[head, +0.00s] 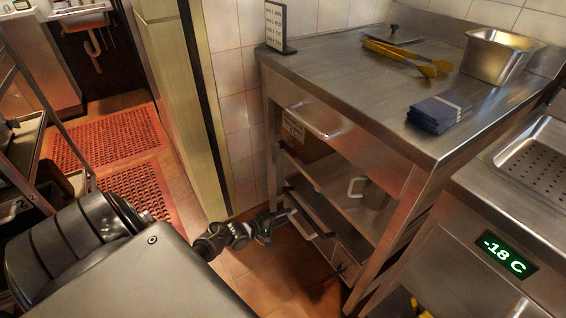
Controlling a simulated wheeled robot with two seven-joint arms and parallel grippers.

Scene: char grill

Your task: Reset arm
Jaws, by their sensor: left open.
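My left arm (226,238) reaches out low over the tiled floor, in front of the steel counter's lower shelves. My left gripper (277,222) is at its end, small and dark in this view. It is open, and I see nothing held in it. It is close to the counter's lower front, near a bar handle; I cannot tell whether they touch. My right gripper is not in view.
A steel counter (345,72) holds yellow-handled tongs (405,56), a folded blue cloth (438,113), a steel pan (497,57) and a small sign (275,25). A refrigerated unit (463,215) stands at right. Red mats (110,140) lie on the floor at left.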

